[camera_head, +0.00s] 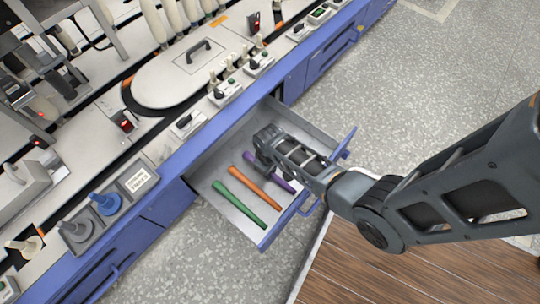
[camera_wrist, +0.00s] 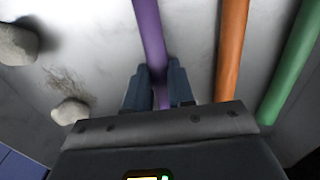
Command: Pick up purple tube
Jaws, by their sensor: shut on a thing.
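The purple tube (camera_wrist: 148,32) lies in the open drawer. In the wrist view it runs down from the top edge to between the fingers of my gripper (camera_wrist: 161,92), which is shut on it. In the head view my gripper (camera_head: 265,158) reaches down into the drawer and hides part of the purple tube (camera_head: 283,185). I cannot tell whether the tube is lifted off the drawer floor.
An orange tube (camera_head: 254,187) and a green tube (camera_head: 238,203) lie beside it in the drawer (camera_head: 212,176). Two pale lumps (camera_wrist: 72,110) show left in the wrist view. The blue machine bench runs along the drawer's back; a wooden platform (camera_head: 370,272) lies below right.

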